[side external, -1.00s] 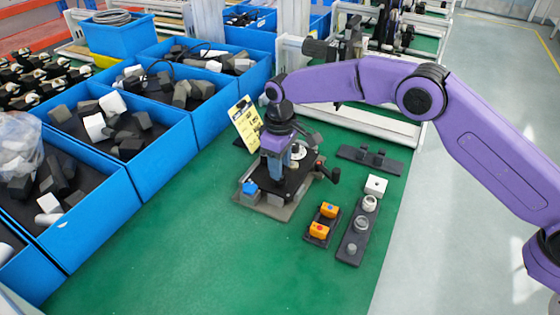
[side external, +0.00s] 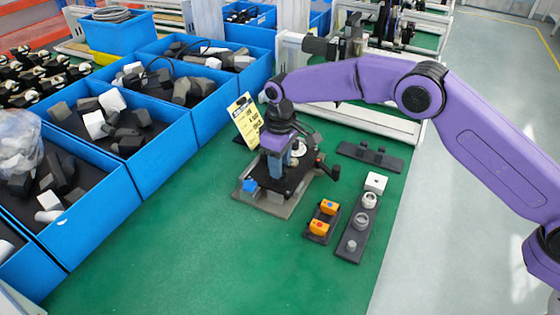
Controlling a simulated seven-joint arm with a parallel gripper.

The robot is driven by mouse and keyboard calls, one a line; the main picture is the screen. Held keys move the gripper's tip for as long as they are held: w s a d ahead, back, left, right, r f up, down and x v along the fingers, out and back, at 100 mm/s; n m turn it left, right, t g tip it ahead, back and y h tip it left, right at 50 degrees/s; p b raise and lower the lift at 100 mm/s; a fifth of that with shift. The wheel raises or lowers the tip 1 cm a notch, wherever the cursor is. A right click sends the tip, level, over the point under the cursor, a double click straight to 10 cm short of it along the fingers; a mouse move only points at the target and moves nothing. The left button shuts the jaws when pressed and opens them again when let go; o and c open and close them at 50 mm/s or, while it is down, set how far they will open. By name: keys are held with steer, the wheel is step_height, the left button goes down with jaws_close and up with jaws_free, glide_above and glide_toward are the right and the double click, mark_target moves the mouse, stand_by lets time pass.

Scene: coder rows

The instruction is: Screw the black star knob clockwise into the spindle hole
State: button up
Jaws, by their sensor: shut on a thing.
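My gripper (side external: 276,170) points down over the left part of a dark fixture (side external: 297,183) on a grey base plate. Its grey-blue fingers are shut on a small dark thing at their tips, which I take to be the black star knob. The knob's shape is mostly hidden by the fingers and too small to make out. The spindle hole is hidden beneath the gripper, so I cannot tell how deep the knob sits. A pale round disc (side external: 299,149) shows behind the fingers, and a dark crank handle (side external: 335,173) sticks out at the fixture's right.
A yellow card (side external: 245,120) stands behind. Holders with orange blocks (side external: 319,227) and round grey parts (side external: 361,220) lie to the right. Blue bins (side external: 165,148) line the left. The green table front (side external: 210,265) is clear.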

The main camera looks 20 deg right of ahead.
steer(key=m, duration=1.2)
steer(key=shift+m, duration=0.3)
steer(key=m, duration=0.5)
steer(key=shift+r+m, duration=0.1)
steer(key=shift+m, duration=0.3)
steer(key=m, duration=0.6)
steer(key=shift+w+m, duration=0.1)
steer(key=shift+m, duration=0.3)
steer(key=o, duration=1.1)
